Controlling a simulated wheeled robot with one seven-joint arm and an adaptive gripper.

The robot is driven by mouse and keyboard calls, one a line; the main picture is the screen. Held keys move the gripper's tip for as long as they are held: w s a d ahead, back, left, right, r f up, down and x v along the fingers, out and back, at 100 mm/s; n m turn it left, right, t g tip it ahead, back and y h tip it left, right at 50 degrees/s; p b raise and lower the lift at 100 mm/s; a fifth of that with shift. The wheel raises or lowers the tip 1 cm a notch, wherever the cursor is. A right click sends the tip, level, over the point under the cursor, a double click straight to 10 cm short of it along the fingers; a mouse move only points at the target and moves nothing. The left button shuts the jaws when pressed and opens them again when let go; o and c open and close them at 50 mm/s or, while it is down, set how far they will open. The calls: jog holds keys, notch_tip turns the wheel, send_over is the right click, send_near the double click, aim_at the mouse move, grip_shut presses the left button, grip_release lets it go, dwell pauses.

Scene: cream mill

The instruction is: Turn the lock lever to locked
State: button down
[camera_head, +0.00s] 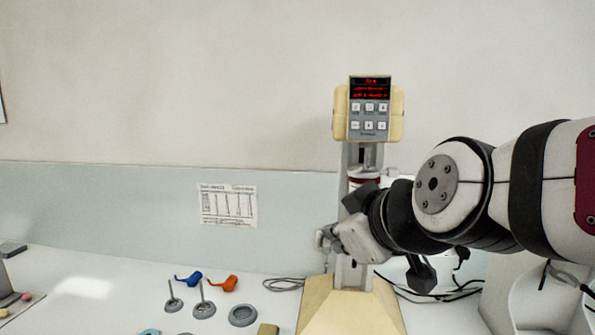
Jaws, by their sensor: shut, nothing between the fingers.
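The cream mill (340,110) stands upright at the centre, with a control panel and red display (370,88) on its head, a pale column and a wide cream base (350,315). My gripper (322,239) is shut and empty, in front of the column's lower part and reaching to its left side. It covers part of the column, and I cannot tell whether it touches it. I cannot make out the lock lever for sure; it may be hidden behind my gripper and wrist. A small pale part (392,172) sticks out right of the column, above my wrist.
On the white bench at lower left are a blue piece (188,279), an orange piece (230,284), thin-stemmed grey parts (204,308) and a grey ring (243,316). A coiled cable (283,284) lies left of the base. Black cables (455,294) lie to its right.

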aim_at(358, 170)
jog(key=w+a+r+n+t+h, duration=0.1)
jog(key=w+r+n+t+h, duration=0.1)
jog(key=w, duration=0.4)
jog(key=w+a+r+n+t+h, duration=0.1)
jog(key=w+r+n+t+h, duration=0.1)
jog(key=w+n+t+h, duration=0.2)
jog(key=shift+w+n+h, duration=0.4)
jog(key=shift+w+h, duration=0.7)
jog(key=shift+w, duration=0.7)
jog(key=shift+a+r, duration=0.1)
jog(key=shift+w, duration=0.1)
jog(key=w+d, duration=0.6)
jog(key=w, duration=0.1)
jog(key=shift+d+y, duration=0.2)
jog(key=shift+y, duration=0.1)
